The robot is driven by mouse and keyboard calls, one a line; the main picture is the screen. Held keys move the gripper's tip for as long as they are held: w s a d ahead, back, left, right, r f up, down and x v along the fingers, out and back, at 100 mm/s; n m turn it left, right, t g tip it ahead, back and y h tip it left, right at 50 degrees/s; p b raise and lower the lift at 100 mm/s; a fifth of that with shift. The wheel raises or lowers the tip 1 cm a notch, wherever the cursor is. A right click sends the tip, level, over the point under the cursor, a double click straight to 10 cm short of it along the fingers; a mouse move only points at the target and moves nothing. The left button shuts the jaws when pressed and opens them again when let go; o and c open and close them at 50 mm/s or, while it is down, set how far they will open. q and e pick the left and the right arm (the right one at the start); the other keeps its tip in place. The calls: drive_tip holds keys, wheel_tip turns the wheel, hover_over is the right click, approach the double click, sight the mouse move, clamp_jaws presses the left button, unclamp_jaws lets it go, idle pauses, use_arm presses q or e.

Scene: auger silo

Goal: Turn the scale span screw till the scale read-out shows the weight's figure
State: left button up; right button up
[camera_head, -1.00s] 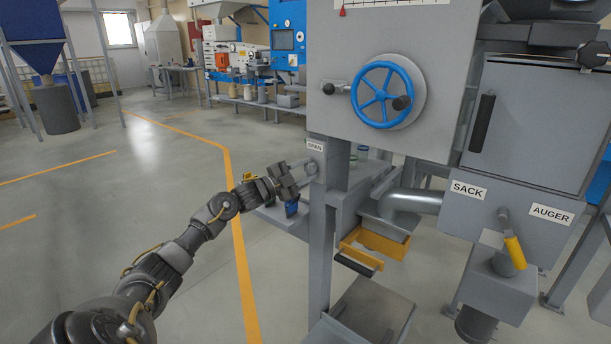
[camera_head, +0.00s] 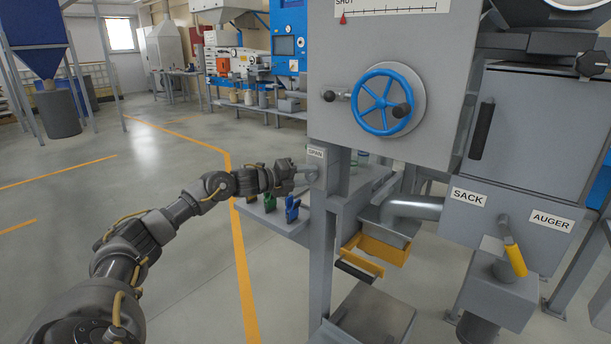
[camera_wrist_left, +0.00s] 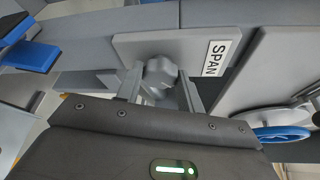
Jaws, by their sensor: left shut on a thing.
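The span screw has a grey lobed knob (camera_wrist_left: 160,76) on a grey plate, beside the "SPAN" label (camera_wrist_left: 216,58). The label also shows in the head view (camera_head: 315,153), on the grey post. My left gripper (camera_wrist_left: 160,92) has one finger on each side of the knob and is shut on it. In the head view my left gripper (camera_head: 296,178) reaches the knob from the left. I cannot make out the scale read-out or the weight's figure. My right gripper is in neither view.
A grey cabinet with a blue handwheel (camera_head: 383,99) hangs above and right of the gripper. A shelf behind the post carries blue and green clips (camera_head: 291,208). A yellow-edged drawer (camera_head: 375,248) and a "SACK" chute (camera_head: 468,197) are to the right. Floor at left is open.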

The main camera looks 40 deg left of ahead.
use_arm(q)
drive_tip(key=shift+m, duration=0.3)
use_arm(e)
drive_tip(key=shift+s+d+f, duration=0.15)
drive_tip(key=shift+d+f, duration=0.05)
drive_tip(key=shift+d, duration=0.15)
use_arm(q)
drive_tip(key=o, duration=0.9)
drive_tip(key=shift+o, duration=0.4)
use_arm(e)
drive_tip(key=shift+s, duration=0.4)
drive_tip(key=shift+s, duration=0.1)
